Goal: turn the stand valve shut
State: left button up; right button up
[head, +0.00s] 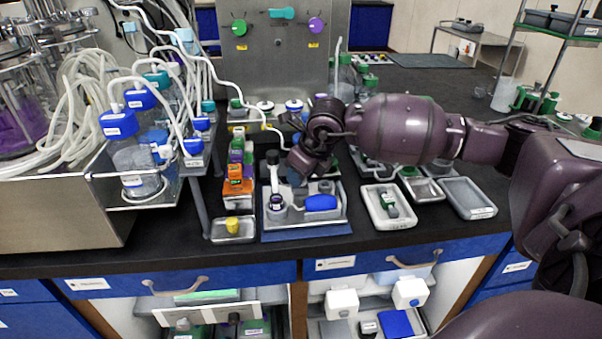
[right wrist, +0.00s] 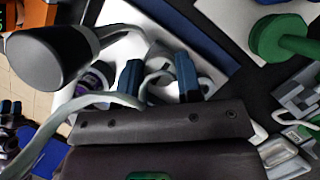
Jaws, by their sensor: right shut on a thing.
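The stand is on a grey tray (head: 335,222) on a blue mat at the counter's front. It has a black-topped upright (head: 272,160) and a purple-and-white part (head: 277,201) near its base. In the right wrist view the black top (right wrist: 45,58) looms at the left, with a pale tube from it. My right gripper (head: 296,178) reaches down over the tray, right of the upright. Its blue fingertips (right wrist: 158,82) are shut on a pale part between them, apparently the stand valve; the fingers and palm hide most of it. My left gripper is not in view.
A blue object (head: 321,203) lies in the tray just right of my gripper. A small tray with a yellow cap (head: 232,226) is at the left, and a white tray (head: 389,206) at the right. Bottles and looping tubes crowd the left. Drawers are below.

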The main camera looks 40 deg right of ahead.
jog(key=o, duration=0.9)
jog(key=shift+o, duration=0.2)
jog(key=shift+r, duration=0.1)
jog(key=shift+s+r, duration=0.1)
jog(key=shift+r, duration=0.2)
jog(key=p+v, duration=0.2)
jog(key=v, duration=0.8)
jog(key=shift+s, duration=0.15)
jog(key=shift+f, duration=0.1)
